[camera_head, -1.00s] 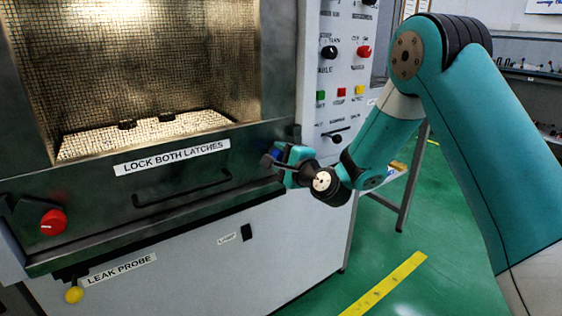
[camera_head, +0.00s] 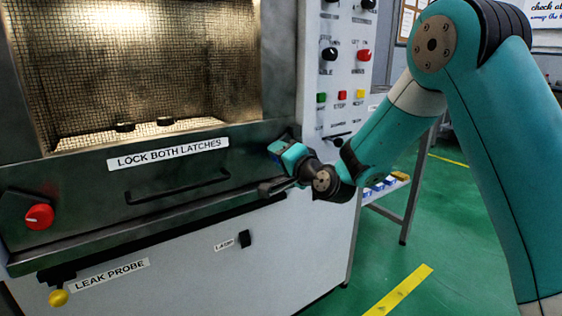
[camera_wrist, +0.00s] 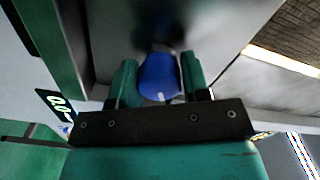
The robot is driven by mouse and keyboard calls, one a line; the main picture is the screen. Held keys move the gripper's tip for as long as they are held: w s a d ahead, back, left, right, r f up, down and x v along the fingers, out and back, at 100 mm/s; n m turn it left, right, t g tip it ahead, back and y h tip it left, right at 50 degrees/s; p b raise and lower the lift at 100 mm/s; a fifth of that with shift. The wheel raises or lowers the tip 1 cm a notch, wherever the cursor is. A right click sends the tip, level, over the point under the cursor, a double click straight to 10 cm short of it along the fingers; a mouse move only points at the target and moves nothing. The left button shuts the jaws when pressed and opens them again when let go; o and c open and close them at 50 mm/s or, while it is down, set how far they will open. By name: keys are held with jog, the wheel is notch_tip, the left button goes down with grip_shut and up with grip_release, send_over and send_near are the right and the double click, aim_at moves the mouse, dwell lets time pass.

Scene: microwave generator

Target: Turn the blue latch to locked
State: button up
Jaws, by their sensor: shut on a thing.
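The blue latch (camera_wrist: 159,77) is a round blue knob between the two fingers of my gripper (camera_wrist: 156,80) in the wrist view. The fingers are shut on it, one at each side. In the head view my gripper (camera_head: 277,152) is at the right end of the microwave door's lower frame. It hides most of the blue latch there. A red latch knob (camera_head: 39,216) sits at the left end of the same frame. The label "LOCK BOTH LATCHES" (camera_head: 167,154) is between them.
A door handle bar (camera_head: 178,187) runs below the label. A panel with knobs and colored buttons (camera_head: 340,95) stands just right of my gripper. A yellow leak probe (camera_head: 58,298) hangs at the lower left. Green floor (camera_head: 385,255) is open at the right.

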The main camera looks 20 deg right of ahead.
jog(key=shift+f, duration=0.2)
dwell(0.4)
jog(key=o, duration=0.7)
jog(key=shift+d, duration=0.1)
jog(key=shift+o, duration=0.9)
jog(key=shift+r, duration=0.15)
jog(key=shift+s, duration=0.1)
jog(key=b+v, duration=1.1)
jog(key=v, duration=0.6)
jog(key=shift+s, duration=0.1)
